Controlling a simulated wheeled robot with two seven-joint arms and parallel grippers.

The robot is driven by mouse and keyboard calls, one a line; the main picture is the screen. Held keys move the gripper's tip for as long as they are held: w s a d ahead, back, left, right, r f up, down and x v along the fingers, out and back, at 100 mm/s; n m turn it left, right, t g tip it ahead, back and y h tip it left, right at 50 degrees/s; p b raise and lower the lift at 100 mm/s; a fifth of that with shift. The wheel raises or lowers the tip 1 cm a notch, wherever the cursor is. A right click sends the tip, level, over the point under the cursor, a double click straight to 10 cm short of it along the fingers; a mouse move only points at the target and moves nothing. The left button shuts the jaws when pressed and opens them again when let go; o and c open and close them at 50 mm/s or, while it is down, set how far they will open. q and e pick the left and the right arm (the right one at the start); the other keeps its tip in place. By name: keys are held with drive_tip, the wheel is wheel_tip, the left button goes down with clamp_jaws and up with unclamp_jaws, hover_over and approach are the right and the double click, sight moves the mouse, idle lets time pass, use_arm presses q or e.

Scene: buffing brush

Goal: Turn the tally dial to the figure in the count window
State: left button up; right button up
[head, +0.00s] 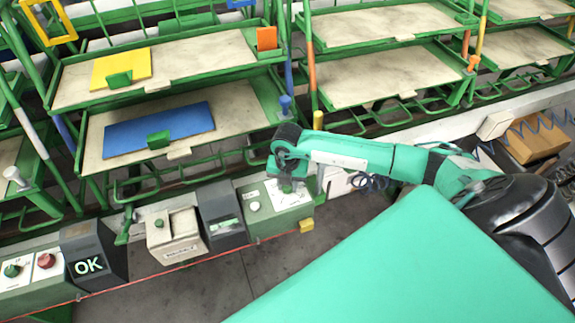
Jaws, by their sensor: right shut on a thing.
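My right arm reaches in from the right, and its gripper (287,183) points down at a green control box. The gripper is shut on the tally dial, which it mostly hides; the dial sits on the box's white plate (294,198). A dark display box (222,214) stands just left of that control box, with a small lit strip (228,224) that may be the count window. Its figure is too small to read. The dial's pointer setting cannot be seen. My left gripper is not in view.
A white button (255,206) sits left of the dial. Further left are a cream box (176,238), a dark screen reading OK (89,267) and a panel with a red knob (45,261). Green racks with shelves (180,65) stand close behind.

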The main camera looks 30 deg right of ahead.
drive_tip(key=shift+w+r, duration=0.1)
idle(0.4)
drive_tip(key=o, duration=1)
wheel_tip(320, 180, up, 14)
drive_tip(key=b, duration=0.2)
drive_tip(key=shift+b, duration=0.4)
drive_tip(key=shift+f, duration=0.2)
